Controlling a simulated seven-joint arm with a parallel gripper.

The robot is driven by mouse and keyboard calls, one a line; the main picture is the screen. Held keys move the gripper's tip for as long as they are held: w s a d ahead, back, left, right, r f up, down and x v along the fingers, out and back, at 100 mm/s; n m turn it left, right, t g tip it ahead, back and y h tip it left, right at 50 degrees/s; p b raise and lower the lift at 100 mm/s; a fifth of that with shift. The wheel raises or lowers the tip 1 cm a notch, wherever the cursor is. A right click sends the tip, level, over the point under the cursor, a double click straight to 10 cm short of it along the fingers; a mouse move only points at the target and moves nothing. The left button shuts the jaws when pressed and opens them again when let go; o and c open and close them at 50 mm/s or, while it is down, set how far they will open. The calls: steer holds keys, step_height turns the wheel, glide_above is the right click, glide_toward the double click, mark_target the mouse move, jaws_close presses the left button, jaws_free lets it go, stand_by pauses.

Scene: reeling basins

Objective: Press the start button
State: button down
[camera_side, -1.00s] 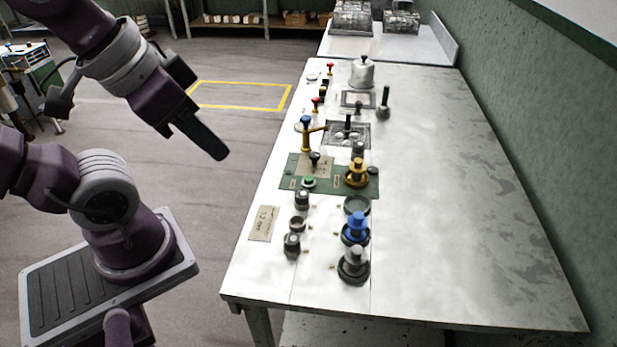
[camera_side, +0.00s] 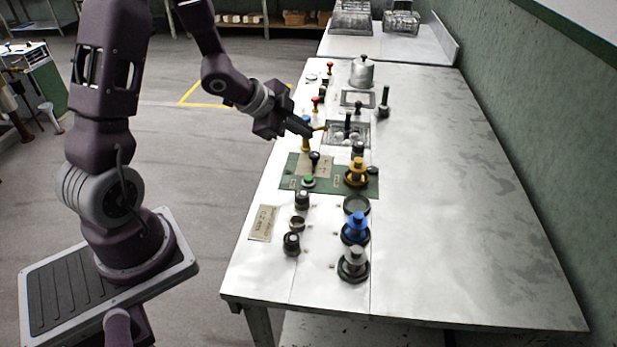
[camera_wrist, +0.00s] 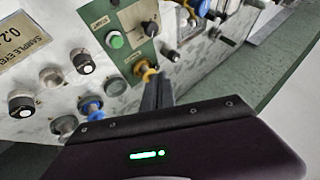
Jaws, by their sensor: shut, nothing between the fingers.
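In the wrist view the green button (camera_wrist: 117,40) shows at upper centre, near a small label. My gripper (camera_side: 311,133) is shut and empty. It is over the far side of the panel, beside the yellow post with the blue top, and apart from the button. In the wrist view my closed fingers (camera_wrist: 158,88) point up the picture, to the right of and below the button. Their exact height above the bench is unclear.
A black-knobbed lever (camera_side: 314,157) stands just beyond the button and a yellow valve (camera_side: 357,173) to its right. Nearer are dark knobs (camera_side: 302,200) and a blue valve (camera_side: 355,228). The blue-topped post (camera_side: 305,121) is near my fingers. The bench's right half is clear.

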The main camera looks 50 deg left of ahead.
mark_target(305, 179)
steer(key=shift+d+f+h, duration=0.2)
steer(key=shift+f+h, duration=0.1)
steer(key=shift+f, duration=0.3)
steer(key=shift+f, duration=4.4)
steer(key=shift+f, duration=0.4)
steer(key=shift+f, duration=0.5)
steer(key=shift+r, duration=0.95)
